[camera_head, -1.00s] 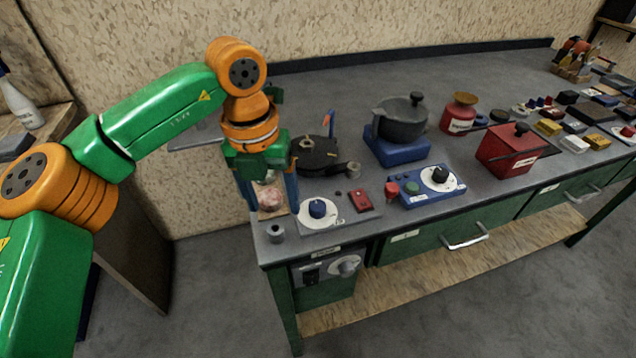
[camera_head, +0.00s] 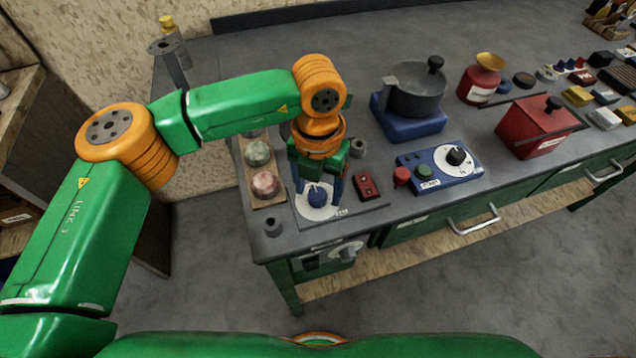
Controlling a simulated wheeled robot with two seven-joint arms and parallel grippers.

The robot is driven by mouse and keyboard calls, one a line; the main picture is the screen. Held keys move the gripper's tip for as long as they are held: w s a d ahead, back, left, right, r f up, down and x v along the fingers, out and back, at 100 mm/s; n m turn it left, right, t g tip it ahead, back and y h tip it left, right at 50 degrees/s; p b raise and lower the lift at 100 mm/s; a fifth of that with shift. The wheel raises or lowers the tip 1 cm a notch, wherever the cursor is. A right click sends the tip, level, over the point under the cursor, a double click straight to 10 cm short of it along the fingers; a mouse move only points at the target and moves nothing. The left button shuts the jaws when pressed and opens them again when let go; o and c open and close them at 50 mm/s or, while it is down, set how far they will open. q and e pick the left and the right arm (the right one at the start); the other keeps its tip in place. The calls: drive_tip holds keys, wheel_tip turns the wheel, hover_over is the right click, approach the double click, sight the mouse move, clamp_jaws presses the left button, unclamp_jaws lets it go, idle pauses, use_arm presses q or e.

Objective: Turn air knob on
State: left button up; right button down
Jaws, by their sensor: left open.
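A blue knob (camera_head: 317,196) stands on a round white dial on a grey plate at the front left of the bench. My left gripper (camera_head: 318,190) points down over this knob. It is open, with one blue finger on each side of the knob; whether they touch it I cannot tell. A silver knob (camera_head: 348,252) sits on the bench's front panel below. A black knob (camera_head: 456,156) on a white dial is on the blue control box (camera_head: 440,167) to the right. No label I can read says which is the air knob. My right gripper is not in view.
A red switch box (camera_head: 368,187) lies just right of the dial. A wooden tray (camera_head: 257,203) with round stones is at the left, and a small grey cylinder (camera_head: 272,226) is near the bench corner. A grey pot (camera_head: 415,95) and a red box (camera_head: 535,128) stand farther right.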

use_arm(q)
drive_tip(key=shift+s, duration=0.1)
clamp_jaws()
